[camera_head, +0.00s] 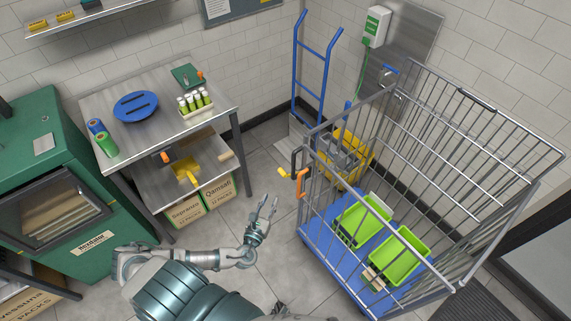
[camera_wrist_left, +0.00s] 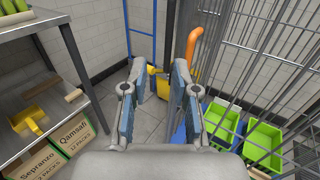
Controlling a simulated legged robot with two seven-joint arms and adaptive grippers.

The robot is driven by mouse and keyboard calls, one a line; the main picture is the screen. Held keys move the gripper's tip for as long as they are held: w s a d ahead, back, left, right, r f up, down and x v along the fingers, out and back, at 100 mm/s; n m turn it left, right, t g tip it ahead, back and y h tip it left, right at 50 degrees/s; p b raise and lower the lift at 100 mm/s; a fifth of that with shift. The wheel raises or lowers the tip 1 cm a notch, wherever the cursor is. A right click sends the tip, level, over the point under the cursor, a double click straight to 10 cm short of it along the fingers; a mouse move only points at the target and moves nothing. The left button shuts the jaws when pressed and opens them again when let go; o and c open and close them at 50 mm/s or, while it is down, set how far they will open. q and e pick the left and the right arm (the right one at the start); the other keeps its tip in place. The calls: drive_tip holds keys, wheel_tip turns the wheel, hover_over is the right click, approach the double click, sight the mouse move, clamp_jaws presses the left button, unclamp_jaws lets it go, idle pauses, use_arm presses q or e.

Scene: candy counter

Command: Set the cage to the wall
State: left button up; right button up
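The cage (camera_head: 450,165) is a tall grey wire roll cage with a blue base (camera_head: 327,236), standing on the right of the head view. Two green bins (camera_head: 398,256) sit on its base. An orange handle (camera_head: 301,184) hangs at its near left corner; it also shows in the left wrist view (camera_wrist_left: 194,50), just beyond the right finger. The tiled wall (camera_head: 505,50) runs behind the cage. My left gripper (camera_head: 268,207) is open and empty, a short way left of the cage, apart from the handle in the head view.
A steel table (camera_head: 150,142) with a blue plate and bottles stands at the left, beside a green cabinet (camera_head: 50,180). Floor is clear between table and cage.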

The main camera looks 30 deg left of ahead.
use_arm(q)
drive_tip(key=shift+s+d+p, duration=0.15)
drive_tip(key=shift+s, duration=0.55)
drive_tip(key=shift+s+d+p, duration=0.15)
drive_tip(key=shift+s, duration=0.55)
drive_tip(key=s+d, duration=0.2)
drive_tip(key=s, duration=0.9)
drive_tip(key=shift+s, duration=0.4)
drive_tip(key=shift+d, duration=0.1)
